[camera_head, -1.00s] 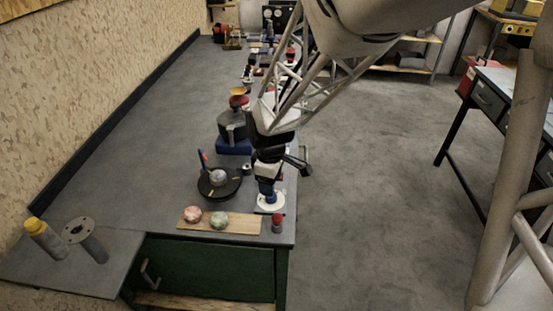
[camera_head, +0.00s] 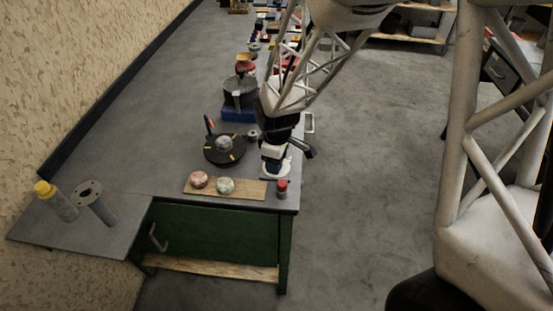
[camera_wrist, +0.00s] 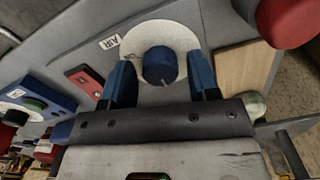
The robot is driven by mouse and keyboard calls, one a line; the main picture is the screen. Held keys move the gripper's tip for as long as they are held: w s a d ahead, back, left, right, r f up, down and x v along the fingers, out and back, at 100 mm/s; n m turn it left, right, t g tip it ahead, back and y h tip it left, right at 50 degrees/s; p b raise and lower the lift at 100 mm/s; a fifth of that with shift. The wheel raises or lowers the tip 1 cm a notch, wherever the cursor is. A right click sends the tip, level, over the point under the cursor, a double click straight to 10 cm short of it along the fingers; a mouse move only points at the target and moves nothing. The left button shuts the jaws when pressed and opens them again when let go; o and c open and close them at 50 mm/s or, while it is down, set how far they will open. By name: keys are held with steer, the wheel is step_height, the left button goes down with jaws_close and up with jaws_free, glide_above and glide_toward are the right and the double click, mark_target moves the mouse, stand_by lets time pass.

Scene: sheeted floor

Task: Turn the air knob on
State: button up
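The air knob (camera_wrist: 158,66) is a dark blue round knob with a light pointer line, on a white round plate (camera_wrist: 172,35) beside a label reading AIR (camera_wrist: 109,42). In the wrist view it sits between the two blue fingers of my gripper (camera_wrist: 160,60). The fingers are apart, with a visible gap on each side of the knob. In the head view my gripper (camera_head: 273,158) is over the white plate (camera_head: 285,173) near the bench's right edge, and it hides the knob there.
A red-topped cylinder (camera_head: 282,188) stands close in front of the plate. A wooden board (camera_head: 252,189) carries two balls. A black round stand (camera_head: 223,150) is to the left. A red switch (camera_wrist: 85,80) and blue box (camera_wrist: 50,92) are nearby.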

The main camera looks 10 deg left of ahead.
steer(key=c, duration=0.8)
steer(key=shift+o, duration=0.2)
steer(key=shift+m, duration=0.3)
steer(key=m, duration=0.4)
steer(key=shift+m, duration=0.4)
steer(key=m, duration=1.2)
steer(key=shift+m, duration=0.3)
steer(key=m, duration=0.6)
